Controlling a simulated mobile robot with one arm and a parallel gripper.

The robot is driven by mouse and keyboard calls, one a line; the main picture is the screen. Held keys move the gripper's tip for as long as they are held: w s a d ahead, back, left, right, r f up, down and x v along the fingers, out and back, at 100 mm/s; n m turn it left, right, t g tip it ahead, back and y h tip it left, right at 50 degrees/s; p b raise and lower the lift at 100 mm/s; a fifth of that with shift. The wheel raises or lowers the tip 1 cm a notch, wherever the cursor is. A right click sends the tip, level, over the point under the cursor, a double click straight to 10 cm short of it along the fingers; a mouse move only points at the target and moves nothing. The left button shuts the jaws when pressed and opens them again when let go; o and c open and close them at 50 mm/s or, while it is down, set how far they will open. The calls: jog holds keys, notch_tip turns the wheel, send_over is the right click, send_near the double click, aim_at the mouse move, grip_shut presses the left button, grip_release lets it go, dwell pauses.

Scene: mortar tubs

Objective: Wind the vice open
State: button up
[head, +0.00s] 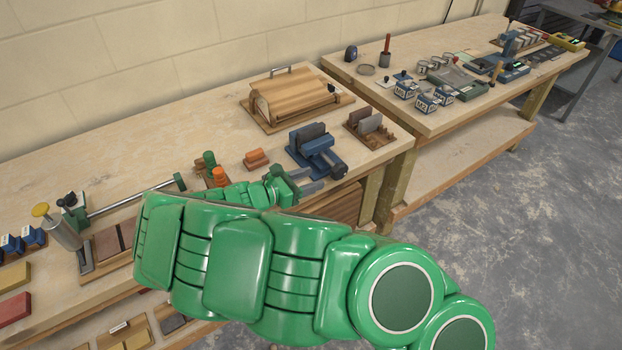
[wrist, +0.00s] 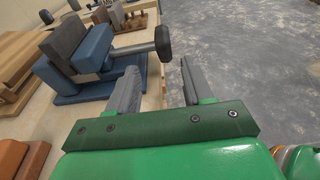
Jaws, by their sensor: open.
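The blue vice (head: 316,146) stands near the front edge of the nearer bench, with dark grey jaws. In the wrist view the vice (wrist: 92,52) is at the upper left, its screw ending in a dark handle knob (wrist: 163,42). The knob also shows in the head view (head: 339,170) at the vice's front. My gripper (head: 316,180) is just in front of the vice and close to the knob. In the wrist view my gripper (wrist: 160,78) is open, with its two grey fingers apart and nothing between them. The knob lies beyond the fingertips, apart from them.
A wooden roll-top box (head: 290,97) stands behind the vice. A wooden rack with grey plates (head: 369,127) is to its right. Orange blocks (head: 256,159) lie to its left. A second bench (head: 440,118) holds tubs and tools. Open floor lies in front.

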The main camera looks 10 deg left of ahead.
jog(key=d+r+m+g, duration=0.1)
jog(key=d+m, duration=0.1)
jog(key=d+r+m+g, duration=0.1)
jog(key=d+m, duration=0.1)
jog(key=d, duration=0.1)
jog(key=w+d+r+m+g+h, duration=0.1)
jog(key=d+m, duration=0.1)
jog(key=d, duration=0.1)
jog(key=shift+r+g, duration=0.3)
jog(key=shift+g, duration=0.1)
notch_tip(320, 180, up, 4)
jog(key=m+g+y, duration=0.9)
jog(key=m+y, duration=0.8)
jog(key=m, duration=1.3)
send_over(342, 164)
jog(key=w+d, duration=0.1)
jog(key=d, duration=0.2)
jog(key=shift+x, duration=4)
